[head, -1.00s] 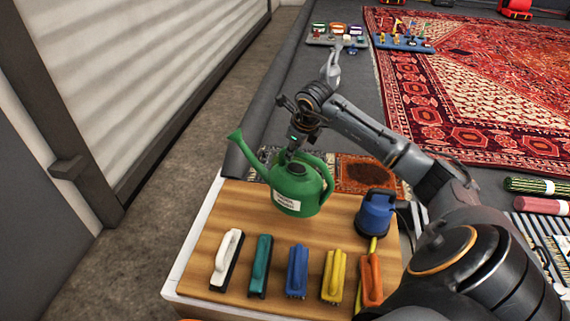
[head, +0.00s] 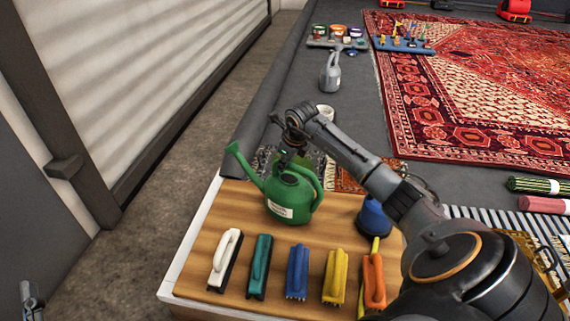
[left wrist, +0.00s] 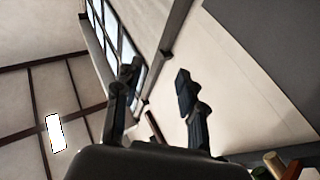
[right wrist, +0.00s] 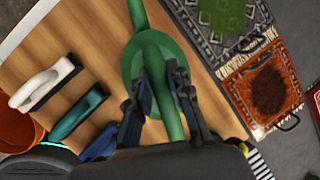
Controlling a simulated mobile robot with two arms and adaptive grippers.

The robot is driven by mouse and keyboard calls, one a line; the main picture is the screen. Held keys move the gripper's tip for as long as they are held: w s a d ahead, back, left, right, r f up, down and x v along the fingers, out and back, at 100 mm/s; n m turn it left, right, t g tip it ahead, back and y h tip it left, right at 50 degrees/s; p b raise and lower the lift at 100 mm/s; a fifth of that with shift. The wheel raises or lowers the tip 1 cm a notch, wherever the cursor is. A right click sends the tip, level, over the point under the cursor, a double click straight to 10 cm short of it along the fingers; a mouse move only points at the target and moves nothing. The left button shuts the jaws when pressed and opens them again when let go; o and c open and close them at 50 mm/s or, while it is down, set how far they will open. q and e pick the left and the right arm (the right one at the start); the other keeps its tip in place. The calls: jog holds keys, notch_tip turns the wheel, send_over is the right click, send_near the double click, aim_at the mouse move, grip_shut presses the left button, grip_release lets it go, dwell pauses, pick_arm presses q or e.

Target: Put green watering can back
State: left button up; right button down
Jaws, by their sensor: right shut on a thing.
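The green watering can (head: 288,203) is upright at the back of the wooden tabletop (head: 210,215), its spout pointing left and a white label on its front. I cannot tell whether its base touches the wood. My right gripper (head: 290,158) is above the can and shut on its handle. The right wrist view shows the can (right wrist: 128,62) from above, with the handle between the fingers (right wrist: 160,88). My left gripper (left wrist: 155,85) is open and empty, well away from the can, facing a wall and ceiling.
White (head: 225,260), teal (head: 260,265), blue (head: 297,270), yellow (head: 334,275) and orange (head: 374,280) brushes line the table's front. A blue pump-like item (head: 374,217) stands at the right, partly behind my arm. A grey can (head: 330,72) and a white cup (head: 325,112) stand on the floor beyond.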

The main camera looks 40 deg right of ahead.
pick_arm(q)
jog(key=shift+r, duration=0.1)
pick_arm(e)
jog(key=shift+r, duration=0.1)
jog(key=c, duration=1.2)
grip_release()
pick_arm(q)
jog(key=shift+s+r, duration=0.1)
pick_arm(e)
jog(key=shift+s+r, duration=0.1)
jog(key=shift+r, duration=0.05)
pick_arm(q)
notch_tip(320, 180, down, 15)
jog(key=s+a+g+y+p, duration=0.2)
jog(key=g+y+p, duration=0.1)
jog(key=g, duration=0.6)
jog(key=shift+a+p, duration=0.3)
jog(key=shift+a, duration=0.05)
pick_arm(e)
jog(key=v, duration=1.1)
jog(key=shift+s+a+r, duration=0.1)
jog(key=shift+s+r, duration=0.05)
jog(key=shift+r, duration=0.1)
jog(key=shift+r, duration=0.1)
